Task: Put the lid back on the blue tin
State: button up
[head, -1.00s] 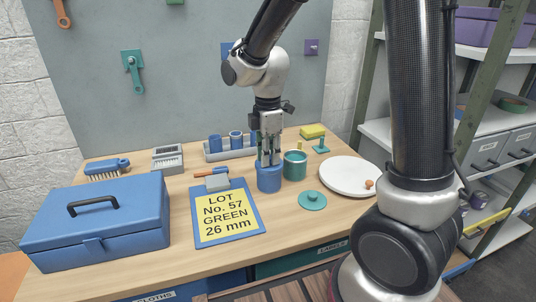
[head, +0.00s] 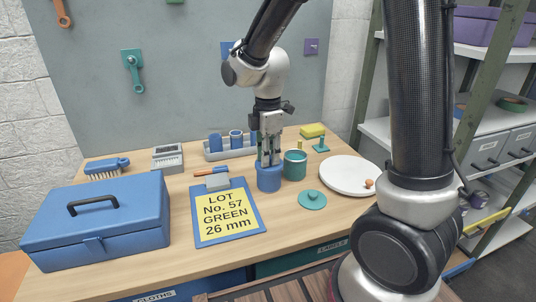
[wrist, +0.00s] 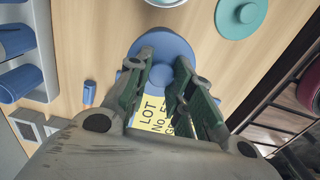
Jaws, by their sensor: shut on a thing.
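The blue tin (head: 269,181) stands upright on the bench, right of the clipboard. My gripper (head: 268,164) points straight down over its top, with the fingers close together. In the wrist view a round blue lid (wrist: 178,44) lies under my fingertips (wrist: 160,62), which are shut on its knob. The lid is over the tin's top; I cannot tell whether it sits fully down. The fingers partly hide the knob and lid.
The open green tin (head: 294,168) stands close on the right, its green lid (head: 312,200) in front. A white plate (head: 347,177) lies further right. The clipboard (head: 248,235) and blue toolbox (head: 100,240) are left. A rack (head: 226,154) with blue cups stands behind.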

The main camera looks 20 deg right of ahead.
dwell(0.3)
jog(key=o, duration=1.3)
jog(key=shift+r, duration=3.5)
grip_shut()
jog(key=shift+f, duration=0.15)
jog(key=shift+f, duration=2.75)
